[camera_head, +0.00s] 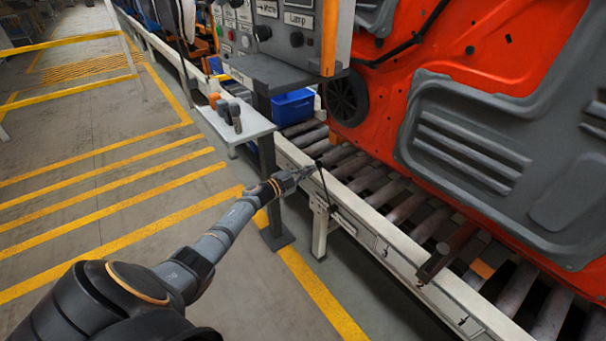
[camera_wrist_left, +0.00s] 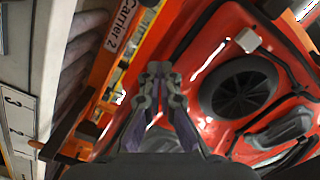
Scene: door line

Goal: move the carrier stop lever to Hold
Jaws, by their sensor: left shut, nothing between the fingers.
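My left gripper (camera_head: 308,170) is shut and empty at the conveyor's near rail. In the left wrist view its fingertips (camera_wrist_left: 160,68) are close together. A thin dark lever (camera_head: 325,190) stands at the rail just beside the fingertips in the head view. I take it for the carrier stop lever; whether the fingers touch it is unclear. Its position marks are too small to read. In the left wrist view I cannot pick out this lever with certainty. My right gripper is in neither view.
A red door panel (camera_head: 495,45) stands over the conveyor rollers (camera_head: 405,207). A control box (camera_head: 285,25) on a post, a small shelf (camera_head: 236,122) and a blue bin (camera_head: 293,107) are beyond the gripper.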

